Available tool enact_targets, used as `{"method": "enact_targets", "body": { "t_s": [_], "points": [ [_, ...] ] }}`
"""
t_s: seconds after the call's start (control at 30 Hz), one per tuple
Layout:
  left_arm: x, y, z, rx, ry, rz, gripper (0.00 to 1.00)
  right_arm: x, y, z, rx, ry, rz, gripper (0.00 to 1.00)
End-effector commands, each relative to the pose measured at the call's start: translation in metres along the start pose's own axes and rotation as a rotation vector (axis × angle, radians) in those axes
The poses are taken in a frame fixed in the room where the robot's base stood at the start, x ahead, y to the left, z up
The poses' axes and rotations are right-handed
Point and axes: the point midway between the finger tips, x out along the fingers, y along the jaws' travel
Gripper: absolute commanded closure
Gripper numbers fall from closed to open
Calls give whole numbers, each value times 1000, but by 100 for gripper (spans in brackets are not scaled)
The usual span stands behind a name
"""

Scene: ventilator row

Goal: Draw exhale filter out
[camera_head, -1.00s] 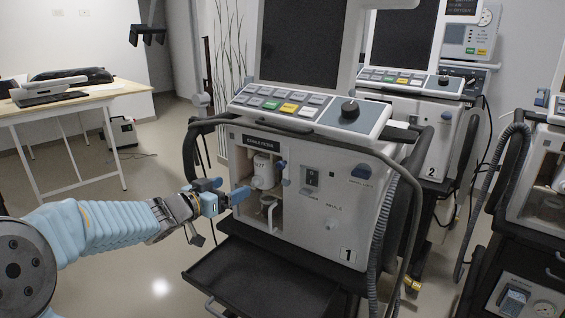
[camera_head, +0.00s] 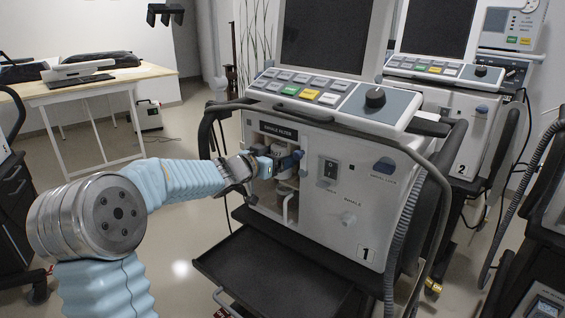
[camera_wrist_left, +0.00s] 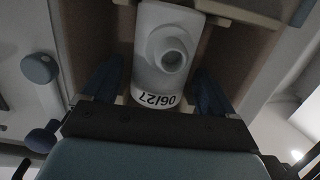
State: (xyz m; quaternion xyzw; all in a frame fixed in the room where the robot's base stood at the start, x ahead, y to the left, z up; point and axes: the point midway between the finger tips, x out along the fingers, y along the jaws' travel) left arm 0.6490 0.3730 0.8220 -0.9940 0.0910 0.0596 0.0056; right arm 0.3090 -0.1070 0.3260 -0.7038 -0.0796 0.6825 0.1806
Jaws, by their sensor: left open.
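The ventilator marked 1 (camera_head: 345,200) stands in the middle of the head view, with an open bay labelled EXHALE FILTER on its left front. The exhale filter is a white canister (camera_wrist_left: 160,55) with a round port and the print 06/27, seen in the left wrist view. In the head view my gripper mostly hides it. My left gripper (camera_wrist_left: 157,88) is open, its blue fingers on either side of the canister's lower part. Whether they touch it cannot be told. In the head view the left gripper (camera_head: 285,162) reaches into the bay. My right gripper is not in view.
A black tray (camera_head: 250,265) juts out below the bay. A black rail and grey hose run along the ventilator's right side. Ventilator 2 (camera_head: 450,120) stands behind. A wooden table (camera_head: 90,90) is at the left.

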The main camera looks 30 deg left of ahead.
Motion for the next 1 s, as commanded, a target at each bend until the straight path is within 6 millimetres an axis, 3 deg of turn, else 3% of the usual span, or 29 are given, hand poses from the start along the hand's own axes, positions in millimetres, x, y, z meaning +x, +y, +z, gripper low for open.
{"method": "enact_targets", "body": {
  "t_s": [0.23,1.0],
  "points": [
    [15,1,0,-1,0,1,13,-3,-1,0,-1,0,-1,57],
    [15,0,0,0,-1,0,13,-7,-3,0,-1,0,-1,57]
  ]
}}
